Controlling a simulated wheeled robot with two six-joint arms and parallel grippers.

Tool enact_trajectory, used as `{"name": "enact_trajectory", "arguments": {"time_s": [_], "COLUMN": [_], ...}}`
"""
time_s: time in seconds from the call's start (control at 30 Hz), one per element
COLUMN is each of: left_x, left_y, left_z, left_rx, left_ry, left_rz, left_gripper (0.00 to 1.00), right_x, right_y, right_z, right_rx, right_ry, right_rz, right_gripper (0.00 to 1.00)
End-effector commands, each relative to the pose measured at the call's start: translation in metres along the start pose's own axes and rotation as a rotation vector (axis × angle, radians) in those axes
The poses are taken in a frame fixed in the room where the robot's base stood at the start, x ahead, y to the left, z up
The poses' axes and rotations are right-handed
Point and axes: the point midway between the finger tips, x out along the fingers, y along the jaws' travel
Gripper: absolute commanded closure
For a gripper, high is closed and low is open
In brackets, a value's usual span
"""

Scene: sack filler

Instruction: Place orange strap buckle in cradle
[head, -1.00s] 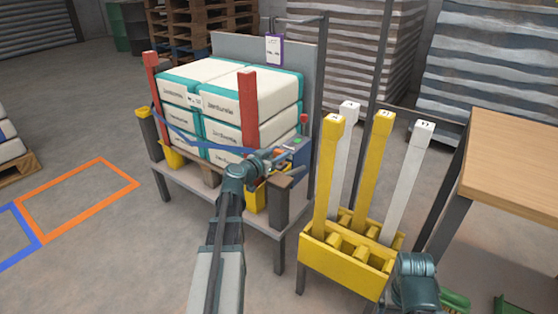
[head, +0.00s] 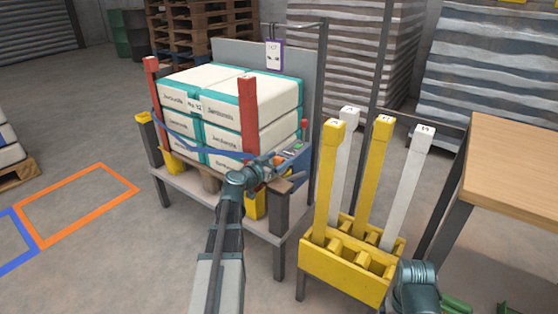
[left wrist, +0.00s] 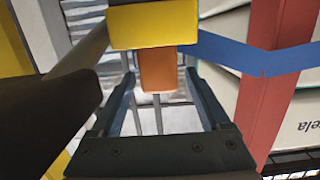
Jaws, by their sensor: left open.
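The orange buckle (left wrist: 158,68) shows in the left wrist view just below a yellow block (left wrist: 152,26), between my left gripper's (left wrist: 162,95) open fingers. A gap shows on each side of the buckle, so the fingers are not closed on it. A blue strap (left wrist: 245,54) runs right from beside the block across a red post. In the head view my left gripper (head: 268,166) is at the right front of the stand, where small details are hard to tell. I cannot tell which part is the cradle. My right gripper is out of view; only its arm shows at the lower right.
White and teal sacks (head: 228,95) are stacked on the stand between red posts (head: 248,118). A yellow rack (head: 345,268) with tall yellow and white bars stands to the right. A wooden table (head: 515,165) is beyond it. The floor at left is open.

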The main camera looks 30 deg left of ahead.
Motion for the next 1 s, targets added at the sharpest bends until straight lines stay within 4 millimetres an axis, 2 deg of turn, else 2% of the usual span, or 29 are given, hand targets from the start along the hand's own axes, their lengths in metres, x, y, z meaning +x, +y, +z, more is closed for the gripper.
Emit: {"name": "enact_trajectory", "arguments": {"time_s": [0.3, 0.5, 0.7, 1.0], "left_x": [-0.064, -0.098, -0.117, -0.120], "left_y": [0.002, 0.001, 0.001, 0.000], "left_z": [-0.002, -0.001, -0.001, 0.000], "left_rx": [-0.001, 0.000, 0.000, 0.000], "left_ry": [0.000, 0.000, 0.000, 0.000], "left_rz": [-0.003, -0.003, -0.001, 0.000], "left_gripper": [0.20, 0.20, 0.20, 0.20], "right_x": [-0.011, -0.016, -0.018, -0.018], "right_y": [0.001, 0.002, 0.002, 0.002], "right_z": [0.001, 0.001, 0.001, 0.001], "right_rx": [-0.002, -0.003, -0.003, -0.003], "right_ry": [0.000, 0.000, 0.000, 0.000], "right_rz": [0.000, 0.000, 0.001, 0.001], "right_gripper": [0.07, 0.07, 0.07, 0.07]}}
